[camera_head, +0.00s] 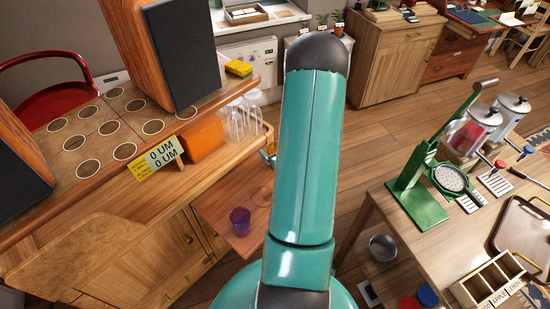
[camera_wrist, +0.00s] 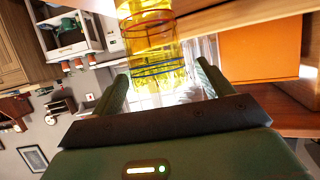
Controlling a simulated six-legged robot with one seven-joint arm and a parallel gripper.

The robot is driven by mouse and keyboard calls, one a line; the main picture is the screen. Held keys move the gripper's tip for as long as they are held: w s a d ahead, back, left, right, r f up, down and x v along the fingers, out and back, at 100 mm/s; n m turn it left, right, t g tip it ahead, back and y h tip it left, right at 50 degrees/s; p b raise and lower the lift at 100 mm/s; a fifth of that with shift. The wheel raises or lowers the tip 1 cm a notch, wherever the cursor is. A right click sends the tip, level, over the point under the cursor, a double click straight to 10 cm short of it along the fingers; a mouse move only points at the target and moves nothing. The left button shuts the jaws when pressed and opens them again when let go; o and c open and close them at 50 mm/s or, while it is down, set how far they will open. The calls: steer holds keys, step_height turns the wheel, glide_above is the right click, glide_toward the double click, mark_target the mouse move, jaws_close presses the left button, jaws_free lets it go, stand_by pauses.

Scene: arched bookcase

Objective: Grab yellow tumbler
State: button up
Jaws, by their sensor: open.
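The yellow tumbler (camera_wrist: 152,42) is see-through with dark rings and shows at the top centre of the wrist view, partly cut off by the frame's top edge. My gripper (camera_wrist: 162,70) is open, with one green finger on each side of the tumbler's near end. I cannot tell whether either finger touches it. In the head view my teal arm hides the gripper, and the tumbler is not clearly visible there.
Clear glasses (camera_head: 240,118) and an orange box (camera_head: 203,138) stand on the shelf close by; the box also shows in the wrist view (camera_wrist: 262,52). A purple glass (camera_head: 240,220) stands on a lower board.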

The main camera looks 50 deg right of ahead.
steer(key=shift+x, duration=1.35)
steer(key=c, duration=1.1)
steer(key=shift+c, duration=0.3)
steer(key=shift+r, duration=0.15)
